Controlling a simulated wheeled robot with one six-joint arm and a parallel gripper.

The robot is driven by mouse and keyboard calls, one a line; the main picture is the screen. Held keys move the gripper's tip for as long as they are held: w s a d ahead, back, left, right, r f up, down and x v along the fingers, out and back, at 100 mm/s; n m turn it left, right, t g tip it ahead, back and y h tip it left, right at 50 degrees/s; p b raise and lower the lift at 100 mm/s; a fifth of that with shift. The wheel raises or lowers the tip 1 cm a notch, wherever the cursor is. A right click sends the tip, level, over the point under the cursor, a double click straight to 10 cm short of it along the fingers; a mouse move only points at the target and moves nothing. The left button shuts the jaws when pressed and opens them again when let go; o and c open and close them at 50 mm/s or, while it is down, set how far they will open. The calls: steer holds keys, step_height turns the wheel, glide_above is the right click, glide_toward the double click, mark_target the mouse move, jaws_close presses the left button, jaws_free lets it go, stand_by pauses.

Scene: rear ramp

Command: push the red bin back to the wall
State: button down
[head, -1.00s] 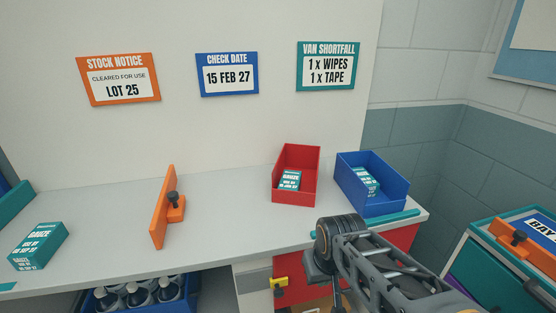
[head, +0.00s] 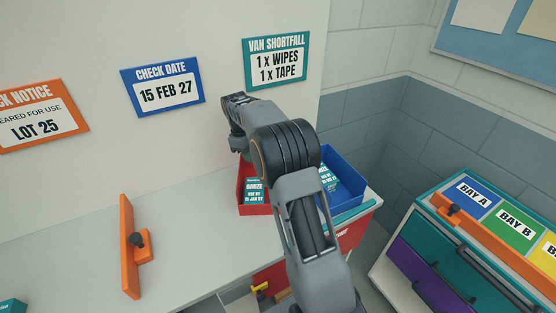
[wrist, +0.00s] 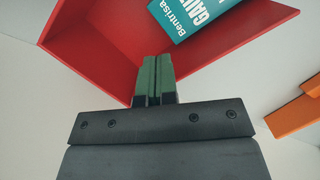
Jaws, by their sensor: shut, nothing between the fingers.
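The red bin (head: 243,203) stands on the grey counter beside the blue bin, partly hidden by my arm. A teal gauze box (head: 254,191) lies in it. In the wrist view the red bin (wrist: 95,45) fills the upper part, with the gauze box (wrist: 190,15) at the top. I cannot tell whether the tips touch the bin. In the head view my arm hides the fingertips and the bin's back end near the wall (head: 215,40).
The blue bin (head: 350,168) with a teal box stands right of the red bin. An orange divider (head: 127,245) stands to the left on the counter (head: 185,235), with clear counter between. A bay-marked drawer cart (head: 425,235) stands at the right.

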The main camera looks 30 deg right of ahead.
steer(key=s+d, duration=0.2)
steer(key=s, duration=0.1)
steer(key=s+d+p, duration=0.1)
steer(key=s+d, duration=0.1)
steer(key=s, duration=0.1)
steer(key=s+d+p, duration=0.1)
steer(key=s+d, duration=0.1)
steer(key=s, duration=0.1)
steer(key=shift+s+d, duration=0.15)
steer(key=shift+d, duration=0.15)
steer(key=shift+f, duration=0.75)
steer(key=shift+a, duration=0.1)
steer(key=shift+s+f, duration=0.1)
steer(key=shift+f, duration=0.05)
steer(key=w+a, duration=0.2)
steer(key=w+a+p, duration=0.1)
steer(key=w+a, duration=0.1)
steer(key=w, duration=0.1)
steer(key=shift+w+a, duration=0.2)
steer(key=shift+w, duration=0.25)
steer(key=shift+w, duration=0.1)
